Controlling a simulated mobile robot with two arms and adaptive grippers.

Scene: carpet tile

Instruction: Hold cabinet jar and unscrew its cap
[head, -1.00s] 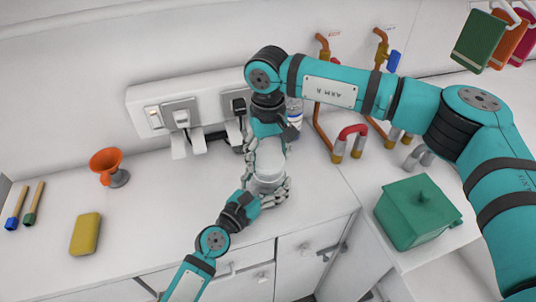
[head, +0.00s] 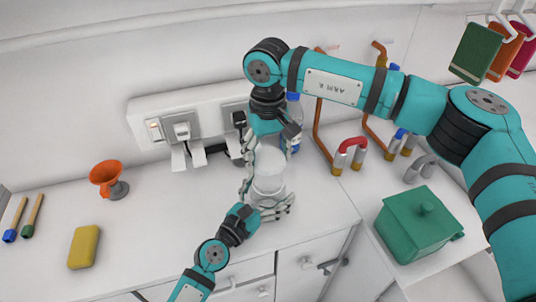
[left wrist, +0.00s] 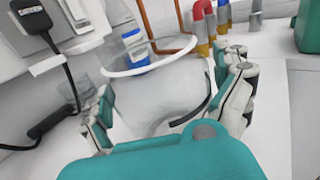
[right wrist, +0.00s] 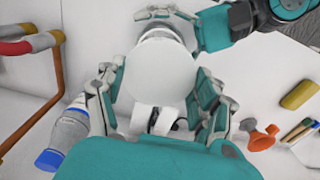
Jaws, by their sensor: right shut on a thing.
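The white jar (head: 268,186) stands upright near the counter's front edge, below the sockets. My left gripper (head: 268,208) has its fingers on both sides of the lower jar body. The left wrist view shows the pale jar body (left wrist: 165,95) between those fingers; whether they press on it is unclear. My right gripper (head: 266,155) reaches down from above and is shut on the jar's cap. In the right wrist view the round white cap (right wrist: 155,80) lies between its fingers. The cap's seam is hard to make out.
A water bottle (head: 294,115) stands just behind the jar. Wall sockets (head: 182,132) with plugs are at the back. Red-handled pipes (head: 350,145) and a green lidded box (head: 412,228) are to the right. An orange funnel (head: 104,176) and yellow sponge (head: 84,247) lie left, with free counter between.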

